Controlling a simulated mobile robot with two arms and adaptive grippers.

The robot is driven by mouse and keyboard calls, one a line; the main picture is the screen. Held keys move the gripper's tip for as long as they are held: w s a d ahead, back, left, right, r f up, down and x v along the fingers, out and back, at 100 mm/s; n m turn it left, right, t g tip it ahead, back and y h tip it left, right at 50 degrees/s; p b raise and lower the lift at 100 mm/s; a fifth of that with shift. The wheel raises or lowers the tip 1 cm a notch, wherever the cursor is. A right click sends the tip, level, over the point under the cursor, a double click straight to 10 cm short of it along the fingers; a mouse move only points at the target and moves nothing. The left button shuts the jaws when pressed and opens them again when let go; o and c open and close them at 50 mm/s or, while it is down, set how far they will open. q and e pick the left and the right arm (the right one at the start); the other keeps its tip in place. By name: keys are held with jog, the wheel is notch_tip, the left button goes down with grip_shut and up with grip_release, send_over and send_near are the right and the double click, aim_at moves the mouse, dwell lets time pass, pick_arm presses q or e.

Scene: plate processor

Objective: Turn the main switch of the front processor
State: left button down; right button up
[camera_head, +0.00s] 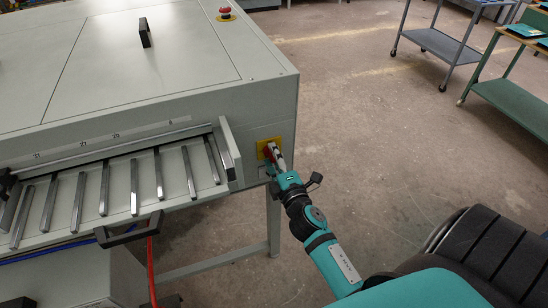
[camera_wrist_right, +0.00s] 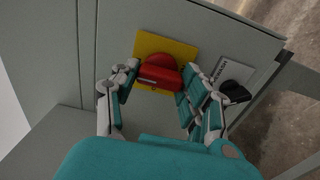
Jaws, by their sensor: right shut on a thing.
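The front processor (camera_head: 200,115) is a large pale grey machine on the left in the head view. Its main switch is a red rotary handle (camera_wrist_right: 160,75) on a yellow plate (camera_wrist_right: 186,53), on the machine's front panel near the right corner. The yellow plate also shows in the head view (camera_head: 264,144). My right gripper (camera_head: 273,155) is at the switch. In the right wrist view its fingers (camera_wrist_right: 156,84) stand on both sides of the red handle, shut on it. The handle lies roughly crosswise, slightly tilted, in that view. My left gripper is not in view.
A smaller black switch (camera_wrist_right: 235,91) on a light labelled plate sits right beside the main switch. A red emergency button (camera_head: 225,12) is on top of the machine. Slanted metal bars (camera_head: 160,175) stick out left of the switch. Floor to the right is open, with carts (camera_head: 445,45) beyond.

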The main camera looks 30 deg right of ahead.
dwell(0.4)
jog(key=o, duration=1.2)
jog(key=shift+c, duration=0.2)
jog(key=shift+s, duration=0.1)
jog(key=v, duration=0.7)
jog(key=shift+s, duration=0.2)
